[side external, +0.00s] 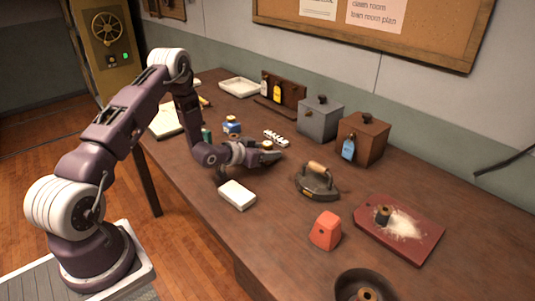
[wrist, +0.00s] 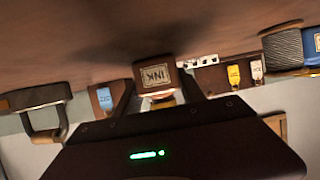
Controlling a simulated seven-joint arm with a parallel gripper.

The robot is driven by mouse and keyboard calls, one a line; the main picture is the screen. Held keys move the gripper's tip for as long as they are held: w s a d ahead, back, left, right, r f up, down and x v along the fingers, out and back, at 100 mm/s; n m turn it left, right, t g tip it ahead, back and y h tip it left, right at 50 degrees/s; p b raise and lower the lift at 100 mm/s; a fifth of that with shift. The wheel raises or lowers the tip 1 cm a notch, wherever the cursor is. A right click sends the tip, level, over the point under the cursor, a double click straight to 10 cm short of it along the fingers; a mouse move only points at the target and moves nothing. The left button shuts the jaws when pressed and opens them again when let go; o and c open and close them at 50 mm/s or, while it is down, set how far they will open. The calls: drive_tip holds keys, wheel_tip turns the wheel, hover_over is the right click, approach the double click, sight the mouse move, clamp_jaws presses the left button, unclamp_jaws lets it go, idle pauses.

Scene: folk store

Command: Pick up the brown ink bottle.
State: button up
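The brown ink bottle (wrist: 156,76) stands upright on the table in front of my gripper, with its INK label facing the wrist camera, which sees the scene upside down. Its cork top (side external: 267,145) shows in the side view, while its body is mostly hidden by my gripper. My gripper (side external: 264,154) is low over the table at the bottle. In the wrist view, my gripper's fingers (wrist: 157,92) are spread on either side of the bottle, with gaps beside it. Contact with the bottle is not visible.
A white block (side external: 237,195) lies just in front of my gripper. A flat iron (side external: 318,183) stands to the right. A blue bottle (side external: 232,126) and a white toothed strip (side external: 276,138) are behind. Grey (side external: 320,120) and brown (side external: 362,138) boxes stand near the wall.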

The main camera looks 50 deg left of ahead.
clamp_jaws()
drive_tip(key=shift+r, duration=0.15)
